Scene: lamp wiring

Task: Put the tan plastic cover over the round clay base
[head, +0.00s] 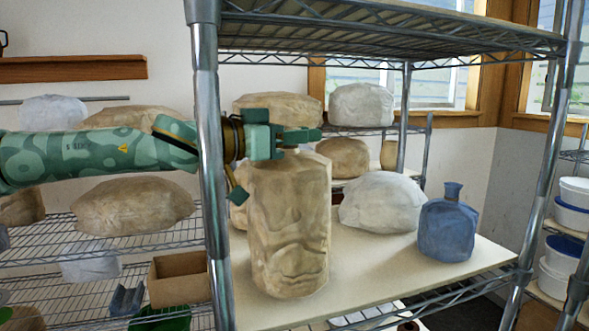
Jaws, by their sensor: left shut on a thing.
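The tan plastic cover (288,235) is a tall, wrinkled, roughly cylindrical shape at the left front of the pale shelf board (420,292). My left gripper (290,143) reaches in from the left past the shelf post and is shut on the cover at its top. The cover is upright, with its lower end at or close to the board; I cannot tell whether it touches. No round clay base shows uncovered; whether it is inside the cover is hidden. My right gripper is out of view.
A white wrapped lump (384,203) and a blue wrapped bottle shape (448,228) stand to the right on the board. A metal post (210,130) rises close left of the cover, crossing in front of my left arm. A wire shelf (400,35) hangs above. The board's front right is clear.

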